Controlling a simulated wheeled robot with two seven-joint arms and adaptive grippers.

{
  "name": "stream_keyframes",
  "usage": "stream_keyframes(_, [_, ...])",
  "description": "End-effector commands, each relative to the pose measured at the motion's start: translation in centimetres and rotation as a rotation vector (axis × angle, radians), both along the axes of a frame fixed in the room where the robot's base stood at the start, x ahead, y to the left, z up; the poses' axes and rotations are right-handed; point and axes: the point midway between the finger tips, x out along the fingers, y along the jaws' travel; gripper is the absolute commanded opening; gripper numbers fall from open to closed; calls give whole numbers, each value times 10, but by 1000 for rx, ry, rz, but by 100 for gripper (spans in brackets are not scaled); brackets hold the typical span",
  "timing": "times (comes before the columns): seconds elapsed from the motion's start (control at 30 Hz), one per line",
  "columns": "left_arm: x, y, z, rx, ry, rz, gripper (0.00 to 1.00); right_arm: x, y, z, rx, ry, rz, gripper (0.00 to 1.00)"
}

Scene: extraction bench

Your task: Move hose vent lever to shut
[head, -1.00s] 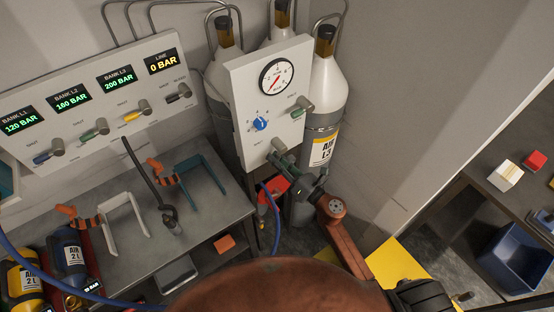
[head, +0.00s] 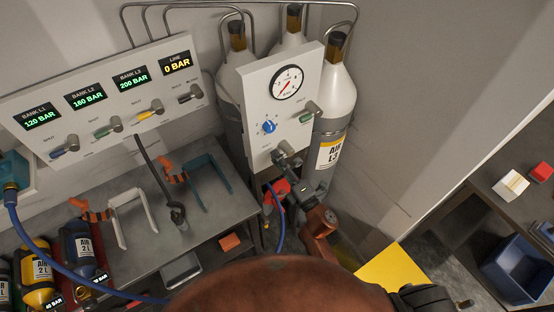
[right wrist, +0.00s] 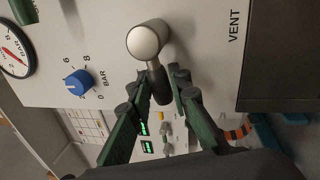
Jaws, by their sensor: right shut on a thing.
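The hose vent lever is at the bottom of the white regulator panel (head: 262,98). Its round metal hub (head: 281,148) shows in the head view just above my right gripper (head: 290,164). In the right wrist view the pale hub (right wrist: 148,41) stands out from the panel near the word VENT. The lever's dark handle (right wrist: 157,84) runs down from the hub between the two green fingers of my right gripper (right wrist: 163,80). The fingers are closed on the handle. The lever's exact angle is hard to read. My left gripper is out of view.
The panel also carries a gauge (head: 287,83), a blue knob (head: 269,127) and another green lever (head: 312,110). Cylinders stand behind it. A red object (head: 276,190) and a blue hose (head: 281,225) are close below my gripper. The bench (head: 145,215) is at left.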

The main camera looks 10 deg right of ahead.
Motion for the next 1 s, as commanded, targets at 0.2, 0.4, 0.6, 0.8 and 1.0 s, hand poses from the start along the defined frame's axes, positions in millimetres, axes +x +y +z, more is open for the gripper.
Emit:
stream_keyframes(0.2, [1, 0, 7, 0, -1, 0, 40, -1, 1, 5, 100, 37, 2, 0])
stream_keyframes(0.4, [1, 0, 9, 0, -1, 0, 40, -1, 1, 7, 141, 52, 1, 0])
stream_keyframes(0.6, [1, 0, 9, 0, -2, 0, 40, -1, 1, 7, 153, 56, 1, 0])
stream_keyframes(0.8, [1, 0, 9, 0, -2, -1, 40, -1, 0, 7, 153, 56, 1, 0])
stream_keyframes(1.0, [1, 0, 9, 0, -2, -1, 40, 0, 0, 7, 152, 56, 0, 26])
